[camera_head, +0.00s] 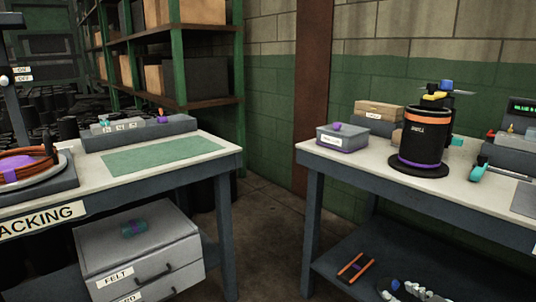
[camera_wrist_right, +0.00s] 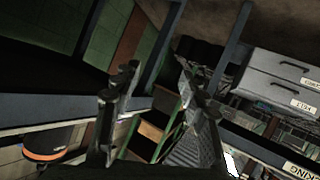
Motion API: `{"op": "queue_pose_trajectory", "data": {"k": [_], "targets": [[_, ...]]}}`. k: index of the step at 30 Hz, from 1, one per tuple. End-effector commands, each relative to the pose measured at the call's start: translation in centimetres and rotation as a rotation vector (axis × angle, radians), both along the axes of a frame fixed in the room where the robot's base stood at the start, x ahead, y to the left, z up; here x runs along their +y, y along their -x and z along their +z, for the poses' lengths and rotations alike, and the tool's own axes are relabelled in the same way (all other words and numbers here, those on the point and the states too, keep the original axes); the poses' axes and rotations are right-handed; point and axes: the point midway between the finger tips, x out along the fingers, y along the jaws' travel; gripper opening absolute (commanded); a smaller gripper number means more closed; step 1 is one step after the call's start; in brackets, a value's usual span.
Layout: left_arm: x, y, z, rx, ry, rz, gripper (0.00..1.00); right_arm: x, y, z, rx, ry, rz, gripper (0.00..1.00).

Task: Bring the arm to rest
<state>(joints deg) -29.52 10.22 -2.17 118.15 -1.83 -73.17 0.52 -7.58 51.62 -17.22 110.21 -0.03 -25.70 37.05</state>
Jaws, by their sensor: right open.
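My right gripper (camera_wrist_right: 158,82) shows in the right wrist view, its two dark fingers spread wide with nothing between them. No table or object touches its fingertips there. The wrist picture is strongly tilted, with the drawer cabinet (camera_wrist_right: 290,75) at its right and the black drum (camera_wrist_right: 50,150) with an orange band at its lower left. In the head view I cannot clearly make out either gripper. My left gripper is not in view.
In the head view, the left packing table (camera_head: 215,170) carries a green mat (camera_head: 160,156) and a coil of orange cable (camera_head: 25,162). The right table (camera_head: 375,178) carries a black drum (camera_head: 412,141) and a lidded box (camera_head: 342,141). Bare floor (camera_head: 268,220) lies between them.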

Motion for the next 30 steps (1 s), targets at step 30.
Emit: {"op": "queue_pose_trajectory", "data": {"k": [30], "targets": [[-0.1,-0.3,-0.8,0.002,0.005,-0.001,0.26,5.4,25.9,-19.8,0.86,0.094,-0.261,0.43]]}}
